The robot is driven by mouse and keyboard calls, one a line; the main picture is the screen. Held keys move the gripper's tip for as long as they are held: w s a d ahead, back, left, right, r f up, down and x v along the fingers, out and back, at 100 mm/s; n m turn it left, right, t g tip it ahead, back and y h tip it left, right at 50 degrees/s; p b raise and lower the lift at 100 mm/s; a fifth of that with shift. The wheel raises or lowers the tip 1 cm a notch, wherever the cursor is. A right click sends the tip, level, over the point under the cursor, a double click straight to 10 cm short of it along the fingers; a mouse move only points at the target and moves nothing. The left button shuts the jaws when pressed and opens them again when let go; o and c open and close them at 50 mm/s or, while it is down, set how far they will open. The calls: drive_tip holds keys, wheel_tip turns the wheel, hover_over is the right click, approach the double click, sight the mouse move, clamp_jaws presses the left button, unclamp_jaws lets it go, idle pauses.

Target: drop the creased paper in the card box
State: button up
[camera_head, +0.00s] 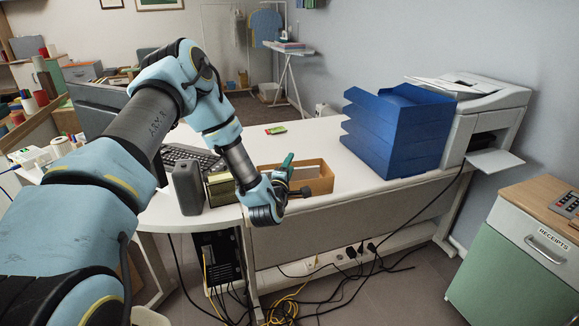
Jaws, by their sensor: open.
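The card box (322,186) is a low open brown box on the white desk, just right of my gripper. Something pale and flat (306,172) shows inside it; I cannot tell whether it is the creased paper. No other sheet can be made out clearly as creased. My gripper and wrist hide the left part of the box.
A blue letter tray stack (391,135) and a white printer (488,112) stand right of the box. A dark grey speaker-like block (188,187) and an olive-yellow box (221,188) stand left of my gripper. The desk behind the card box is mostly clear.

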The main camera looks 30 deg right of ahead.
drive_tip(key=shift+s+a, duration=0.1)
drive_tip(key=b+v, duration=0.2)
drive_tip(key=v, duration=0.8)
drive_tip(key=shift+s+a+b, duration=0.15)
drive_tip(key=shift+s+b, duration=0.05)
drive_tip(key=shift+b, duration=0.2)
